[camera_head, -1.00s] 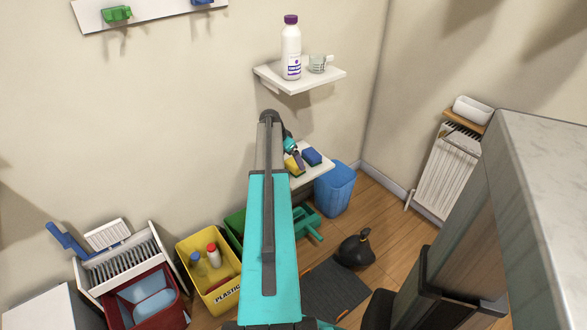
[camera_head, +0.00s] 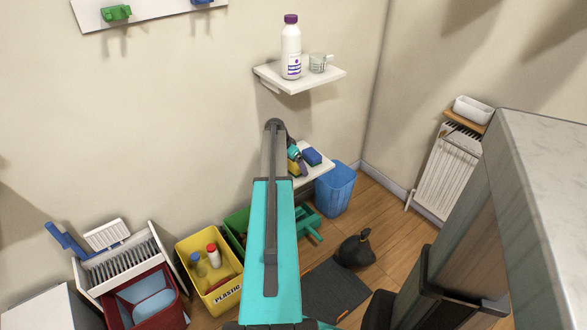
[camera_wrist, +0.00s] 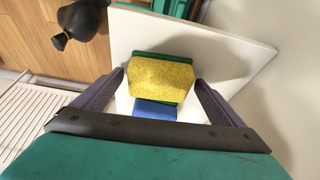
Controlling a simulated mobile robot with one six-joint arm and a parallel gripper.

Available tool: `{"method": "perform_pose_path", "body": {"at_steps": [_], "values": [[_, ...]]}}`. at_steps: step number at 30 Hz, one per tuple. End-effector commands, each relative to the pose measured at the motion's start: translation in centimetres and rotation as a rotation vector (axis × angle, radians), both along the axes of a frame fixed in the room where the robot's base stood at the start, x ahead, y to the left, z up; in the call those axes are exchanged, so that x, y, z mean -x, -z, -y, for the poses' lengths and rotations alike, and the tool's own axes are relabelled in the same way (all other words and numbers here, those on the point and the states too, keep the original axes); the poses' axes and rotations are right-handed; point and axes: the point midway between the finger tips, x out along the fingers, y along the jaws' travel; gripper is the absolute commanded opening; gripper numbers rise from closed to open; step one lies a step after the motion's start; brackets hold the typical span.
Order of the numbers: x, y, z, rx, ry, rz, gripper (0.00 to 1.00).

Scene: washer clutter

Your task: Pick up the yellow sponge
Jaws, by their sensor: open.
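The yellow sponge (camera_wrist: 160,80) has a green scouring side and lies on a white shelf (camera_wrist: 225,50) in the wrist view. My gripper (camera_wrist: 158,85) is open, with one finger to the left of the sponge and one to the right. A gap shows on each side, and I cannot tell how far the fingertips are above the shelf. In the head view the sponge (camera_head: 293,168) shows only in part behind my gripper (camera_head: 299,165) and arm.
A blue sponge (camera_wrist: 155,109) sits right beside the yellow one, also seen in the head view (camera_head: 312,157). An upper shelf (camera_head: 300,79) with a bottle (camera_head: 291,48) and a cup (camera_head: 318,63) is above. A blue bin (camera_head: 335,190) stands below.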

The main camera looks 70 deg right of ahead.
Motion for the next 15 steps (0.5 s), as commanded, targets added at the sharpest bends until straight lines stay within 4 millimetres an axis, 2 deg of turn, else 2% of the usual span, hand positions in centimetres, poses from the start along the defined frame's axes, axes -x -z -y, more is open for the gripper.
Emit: {"method": "perform_pose_path", "body": {"at_steps": [3, 11, 15], "values": [[-0.01, -0.01, 0.0, 0.0, 0.0, 0.0, 0.92], [-0.03, -0.01, -0.01, 0.0, 0.0, 0.0, 0.48], [-0.04, -0.02, 0.0, 0.0, 0.0, 0.0, 0.48]]}}
